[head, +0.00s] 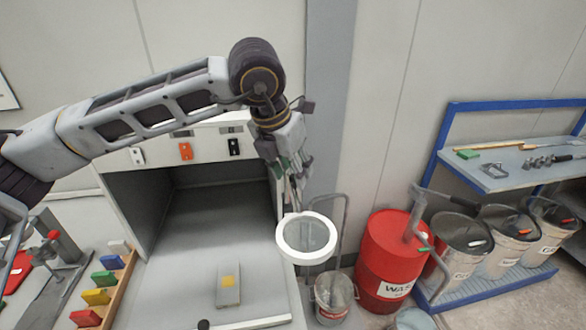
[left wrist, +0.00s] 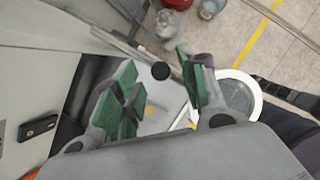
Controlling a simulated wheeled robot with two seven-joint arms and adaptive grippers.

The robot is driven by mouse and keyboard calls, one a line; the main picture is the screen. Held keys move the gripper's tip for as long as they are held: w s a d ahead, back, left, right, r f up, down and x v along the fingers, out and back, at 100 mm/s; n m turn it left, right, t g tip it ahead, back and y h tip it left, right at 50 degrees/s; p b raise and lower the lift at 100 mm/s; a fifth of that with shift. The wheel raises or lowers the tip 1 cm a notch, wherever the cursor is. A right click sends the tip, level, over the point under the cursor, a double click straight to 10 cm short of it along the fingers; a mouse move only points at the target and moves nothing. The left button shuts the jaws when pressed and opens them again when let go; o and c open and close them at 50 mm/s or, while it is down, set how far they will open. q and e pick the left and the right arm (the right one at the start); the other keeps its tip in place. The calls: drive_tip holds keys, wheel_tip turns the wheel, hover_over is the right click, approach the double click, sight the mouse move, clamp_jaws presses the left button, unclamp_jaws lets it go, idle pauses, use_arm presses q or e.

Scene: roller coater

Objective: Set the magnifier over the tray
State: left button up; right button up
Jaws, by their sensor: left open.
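The magnifier (head: 281,238) is a white ring with a clear lens, at the right edge of the booth. Its thin arm rises behind it, close to my gripper. The ring also shows in the left wrist view (left wrist: 256,100), right of the fingers. A small grey slab with a yellow patch (head: 228,298), perhaps the tray, lies on the booth floor left of the ring. My left gripper (head: 292,172) points down just above the ring, open. In the left wrist view its green-padded fingers (left wrist: 160,92) are apart; a black knob (left wrist: 160,71) shows between them. I cannot tell contact.
The booth (head: 190,268) has a white hood with switches. Colored blocks (head: 95,297) stand in a rack at left. A red drum (head: 388,262), a bucket (head: 333,296) and several lidded pails (head: 459,240) stand at right, near a blue-framed shelf (head: 520,165).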

use_arm(q)
drive_tip(key=shift+w+d+f, duration=0.1)
drive_tip(key=shift+w+f, duration=0.1)
drive_tip(key=shift+f, duration=0.35)
drive_tip(key=shift+c, duration=0.2)
clamp_jaws()
